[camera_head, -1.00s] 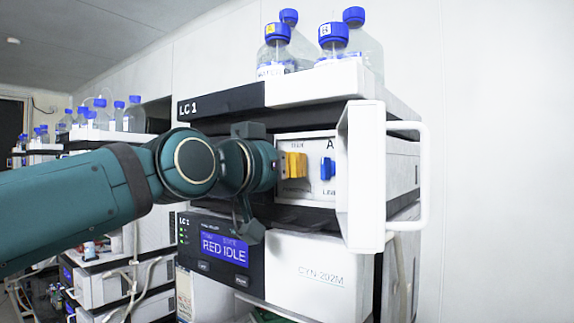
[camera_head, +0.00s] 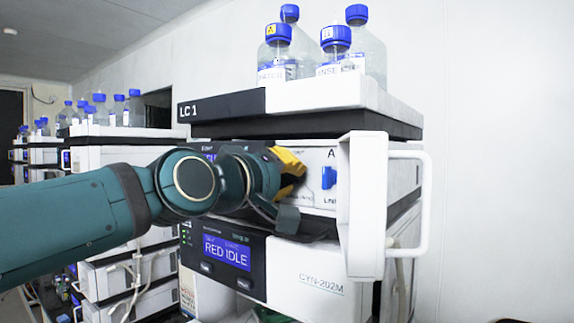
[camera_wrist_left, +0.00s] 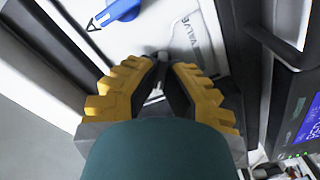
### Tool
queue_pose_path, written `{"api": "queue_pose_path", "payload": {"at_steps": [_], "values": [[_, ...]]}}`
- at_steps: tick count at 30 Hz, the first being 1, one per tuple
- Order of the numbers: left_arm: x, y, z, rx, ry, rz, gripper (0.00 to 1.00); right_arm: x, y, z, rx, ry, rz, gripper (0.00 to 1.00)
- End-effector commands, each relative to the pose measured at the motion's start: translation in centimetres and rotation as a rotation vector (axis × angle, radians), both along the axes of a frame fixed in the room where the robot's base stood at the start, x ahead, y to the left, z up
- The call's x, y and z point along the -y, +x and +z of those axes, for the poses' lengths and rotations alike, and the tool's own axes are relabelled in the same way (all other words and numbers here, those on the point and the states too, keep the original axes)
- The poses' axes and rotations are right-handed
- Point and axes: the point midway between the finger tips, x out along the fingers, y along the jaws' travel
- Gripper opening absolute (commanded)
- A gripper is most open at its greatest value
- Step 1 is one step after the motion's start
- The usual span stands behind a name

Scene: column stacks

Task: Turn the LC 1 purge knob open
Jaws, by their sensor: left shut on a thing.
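The LC 1 stack (camera_head: 222,105) stands in the middle of the head view. Its open module has a white front panel (camera_head: 322,200). My left gripper (camera_head: 296,170) is at the left part of this panel, tilted, with its yellow finger pads showing. In the left wrist view, the yellow-toothed fingers (camera_wrist_left: 161,66) are shut on a small grey piece at the panel, which I take to be the purge knob; the fingers hide most of it, so its angle cannot be told. The word VALVE is printed beside it. My right gripper is out of view.
A blue knob (camera_head: 329,177) sits on the same panel, right of the gripper. A white door (camera_head: 362,205) with a handle (camera_head: 424,205) stands open at the right. Blue-capped bottles (camera_head: 278,55) stand on top.

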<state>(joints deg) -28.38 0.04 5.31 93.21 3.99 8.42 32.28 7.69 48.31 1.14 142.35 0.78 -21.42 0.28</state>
Motion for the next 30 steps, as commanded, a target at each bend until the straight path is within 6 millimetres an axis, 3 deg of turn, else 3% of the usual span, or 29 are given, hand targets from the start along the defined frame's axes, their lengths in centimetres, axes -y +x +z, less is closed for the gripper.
{"api": "queue_pose_path", "payload": {"at_steps": [15, 30], "values": [[-0.1, 0.0, 0.1, -0.234, -0.328, 0.001, 0.00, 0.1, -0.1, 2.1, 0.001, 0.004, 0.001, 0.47], [-0.1, 0.0, 0.0, -0.304, -0.427, -0.001, 0.00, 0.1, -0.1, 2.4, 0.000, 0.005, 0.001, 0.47]]}}
